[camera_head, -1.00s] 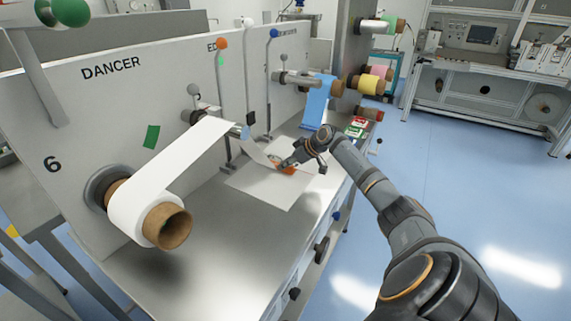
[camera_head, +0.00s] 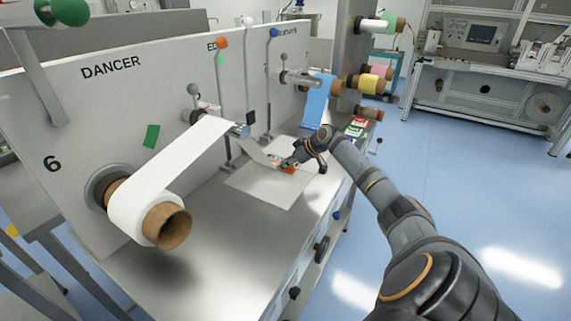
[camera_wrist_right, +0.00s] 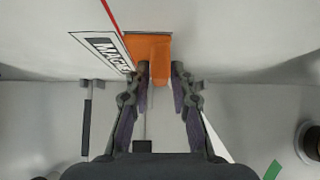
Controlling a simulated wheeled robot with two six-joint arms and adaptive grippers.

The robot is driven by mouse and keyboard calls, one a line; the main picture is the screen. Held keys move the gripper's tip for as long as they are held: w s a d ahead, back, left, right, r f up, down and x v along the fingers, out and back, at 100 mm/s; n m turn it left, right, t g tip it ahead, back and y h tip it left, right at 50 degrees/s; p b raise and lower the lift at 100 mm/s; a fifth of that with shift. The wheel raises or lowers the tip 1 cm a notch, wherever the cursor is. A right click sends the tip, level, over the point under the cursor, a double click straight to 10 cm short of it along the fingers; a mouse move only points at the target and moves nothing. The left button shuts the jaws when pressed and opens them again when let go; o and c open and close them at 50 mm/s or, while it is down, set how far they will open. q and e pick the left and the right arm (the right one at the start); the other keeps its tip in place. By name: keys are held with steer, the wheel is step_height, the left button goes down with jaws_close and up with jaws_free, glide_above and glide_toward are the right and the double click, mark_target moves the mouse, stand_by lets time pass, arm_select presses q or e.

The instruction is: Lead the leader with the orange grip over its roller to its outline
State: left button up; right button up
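The orange grip (camera_wrist_right: 152,47) of the leader is at the fingertips of my right gripper (camera_wrist_right: 161,72); its narrow stem fills the small gap between the fingers. In the head view my right gripper (camera_head: 291,161) is low over the bench, with the orange grip (camera_head: 289,170) partly hidden under it. The white leader web (camera_head: 175,172) runs from the front roll over the metal roller (camera_head: 239,131) and down toward my right gripper. A pale sheet-like area (camera_head: 265,187) lies on the bench below; I cannot make out the outline. My left gripper is not in view.
The large roll with a brown core (camera_head: 168,226) stands out from the DANCER panel (camera_head: 110,70). A blue web (camera_head: 315,108) and small red and green boxes (camera_head: 357,128) are beyond my gripper. A printed label (camera_wrist_right: 103,50) is beside the orange grip. The front bench surface is clear.

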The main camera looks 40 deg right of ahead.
steer(key=shift+o, duration=1)
steer(key=shift+s+d+r, duration=0.1)
steer(key=v, duration=0.6)
steer(key=shift+s+d+r, duration=0.1)
steer(key=shift+s+d, duration=0.05)
steer(key=shift+s, duration=0.05)
steer(key=shift+s+r, duration=0.15)
steer(key=shift+r, duration=0.2)
